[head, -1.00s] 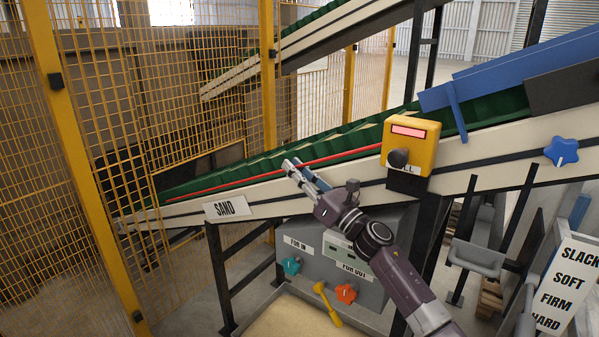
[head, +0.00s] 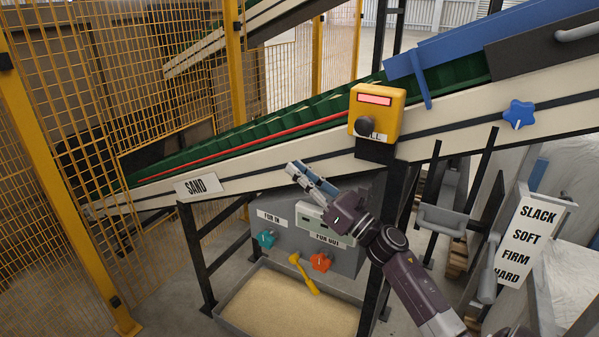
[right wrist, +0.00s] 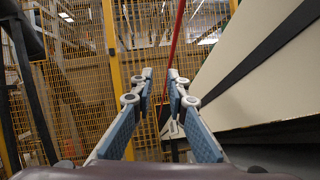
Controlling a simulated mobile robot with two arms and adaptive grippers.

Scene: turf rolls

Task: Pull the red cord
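The red cord (head: 255,139) runs along the green conveyor belt, up to the yellow box (head: 388,108) with a red display, a dark round knob and a partly hidden label. My right gripper (head: 296,168) is in front of the cream conveyor side, below the cord in the picture and apart from it. In the right wrist view its fingers (right wrist: 160,84) stand apart with nothing between them. There the cord (right wrist: 177,32) shows beyond the fingertips, rising from near the right one. My left gripper is not in view.
A yellow mesh fence (head: 60,110) stands at left.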

